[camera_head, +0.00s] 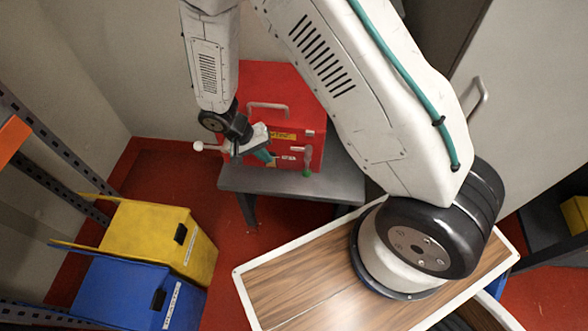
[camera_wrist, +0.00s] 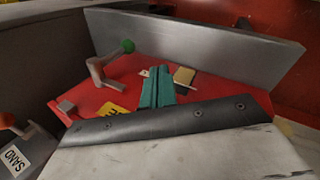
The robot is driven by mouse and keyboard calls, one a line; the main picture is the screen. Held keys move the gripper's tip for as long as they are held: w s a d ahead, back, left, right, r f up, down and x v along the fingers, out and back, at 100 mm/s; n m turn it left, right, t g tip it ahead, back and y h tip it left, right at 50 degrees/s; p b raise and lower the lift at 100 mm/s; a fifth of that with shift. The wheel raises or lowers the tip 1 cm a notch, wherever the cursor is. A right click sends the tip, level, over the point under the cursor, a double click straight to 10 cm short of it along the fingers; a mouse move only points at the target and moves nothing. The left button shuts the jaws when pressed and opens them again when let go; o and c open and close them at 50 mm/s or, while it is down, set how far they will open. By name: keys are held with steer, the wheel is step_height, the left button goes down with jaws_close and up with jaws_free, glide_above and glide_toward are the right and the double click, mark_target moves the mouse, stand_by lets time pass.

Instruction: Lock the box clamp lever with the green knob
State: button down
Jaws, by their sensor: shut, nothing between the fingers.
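The red box (camera_head: 262,88) stands on a grey table, with a metal handle on top. On the right of its front face is the clamp lever (camera_head: 308,153), whose green knob (camera_head: 307,172) hangs low near the table. In the wrist view, the lever (camera_wrist: 95,68) sits on a bracket on the red face, with the green knob (camera_wrist: 128,46) at its end. My gripper (camera_head: 268,157) is in front of the box, left of the lever. Its teal fingers (camera_wrist: 157,87) are together and empty, apart from the knob.
The grey table (camera_head: 340,183) is bare at the right of the box. A white ball-ended part (camera_head: 198,146) sticks out at the left. Yellow (camera_head: 150,230) and blue (camera_head: 115,290) bins stand at lower left. A wood-grain surface (camera_head: 300,280) is in the foreground.

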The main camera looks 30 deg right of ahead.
mark_target(306, 172)
steer(key=x, duration=0.9)
steer(key=shift+s+d+f, duration=0.1)
steer(key=shift+d+f, duration=0.05)
steer(key=shift+f, duration=0.05)
steer(key=d, duration=0.1)
steer(key=s+d, duration=0.1)
steer(key=d, duration=0.1)
steer(key=shift+s+r, duration=0.1)
steer(key=shift+s+d+r, duration=0.1)
steer(key=shift+s+d, duration=0.05)
steer(key=shift+d, duration=0.25)
